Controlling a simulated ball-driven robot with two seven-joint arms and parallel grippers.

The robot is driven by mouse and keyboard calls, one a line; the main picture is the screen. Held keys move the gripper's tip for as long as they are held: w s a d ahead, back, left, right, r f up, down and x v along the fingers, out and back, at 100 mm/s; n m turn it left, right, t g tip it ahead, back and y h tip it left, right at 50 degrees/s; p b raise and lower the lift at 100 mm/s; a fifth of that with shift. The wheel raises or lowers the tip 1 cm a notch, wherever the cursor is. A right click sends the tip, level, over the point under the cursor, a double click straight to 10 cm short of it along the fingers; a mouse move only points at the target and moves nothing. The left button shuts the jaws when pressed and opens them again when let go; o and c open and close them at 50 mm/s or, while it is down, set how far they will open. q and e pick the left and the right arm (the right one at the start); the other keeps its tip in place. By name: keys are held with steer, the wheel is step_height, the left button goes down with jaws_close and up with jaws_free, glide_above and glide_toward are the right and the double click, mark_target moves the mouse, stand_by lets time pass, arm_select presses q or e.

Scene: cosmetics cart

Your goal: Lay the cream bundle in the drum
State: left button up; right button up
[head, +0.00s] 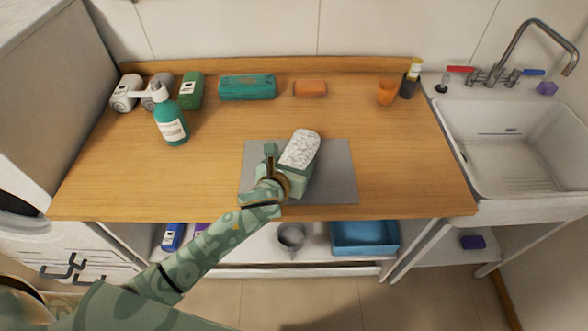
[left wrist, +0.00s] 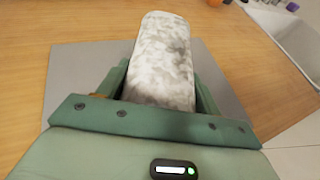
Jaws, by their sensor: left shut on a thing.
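The cream bundle (head: 300,149) is a pale roll with grey mottling, over the grey mat (head: 335,165) on the wooden counter. My left gripper (head: 287,168) is shut on its near end. In the left wrist view the bundle (left wrist: 163,60) sticks out forward between the green fingers. I cannot tell whether it touches the mat. A white appliance (head: 40,110) stands at the left edge, with part of a dark round opening (head: 17,205) low on its front. This may be the drum; its inside is mostly out of view. My right gripper is not in view.
A teal pump bottle (head: 171,122), a green bottle (head: 191,92), a teal case (head: 247,87), an orange block (head: 310,88) and an orange cup (head: 387,93) stand towards the back. A sink (head: 505,145) is at right. A blue bin (head: 364,238) sits on the shelf below.

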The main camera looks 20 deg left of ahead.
arm_select(q)
steer(key=shift+f, duration=0.85)
steer(key=shift+r, duration=0.1)
steer(key=o, duration=1.2)
